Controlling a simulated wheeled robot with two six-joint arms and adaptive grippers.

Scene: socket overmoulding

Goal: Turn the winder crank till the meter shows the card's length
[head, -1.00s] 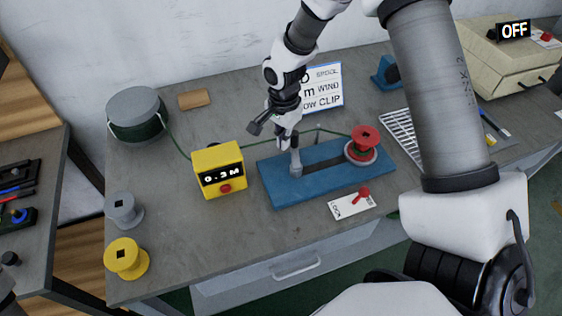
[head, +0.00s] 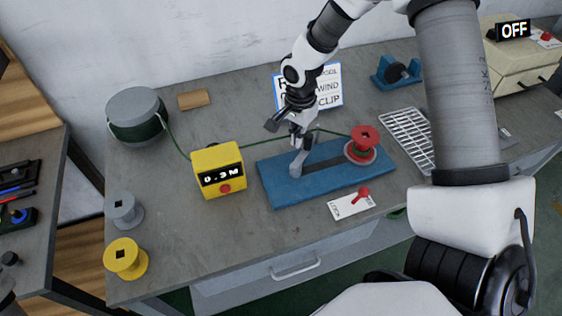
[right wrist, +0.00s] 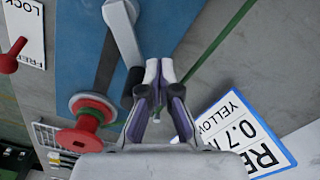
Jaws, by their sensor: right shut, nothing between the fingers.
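The blue winder base (head: 280,190) lies on the bench with a red spool (head: 364,140) at its right end. Its grey crank arm (head: 298,165) stands near the left end; it also shows in the right wrist view (right wrist: 122,32). My right gripper (head: 302,135) is shut and empty, right by the crank's upper end; in the right wrist view its fingertips (right wrist: 158,68) are beside the crank's dark end. Whether they touch is unclear. The yellow meter (head: 219,171) reads 0.3 M. The card (right wrist: 242,135) partly reads "YELLOW" and "0.7". My left gripper is not seen.
A green cord (head: 176,143) runs from the large grey reel (head: 134,105) past the meter to the red spool. Grey (head: 124,210) and yellow (head: 126,257) spools stand at front left. A lock plate with a red lever (head: 351,204) lies before the winder.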

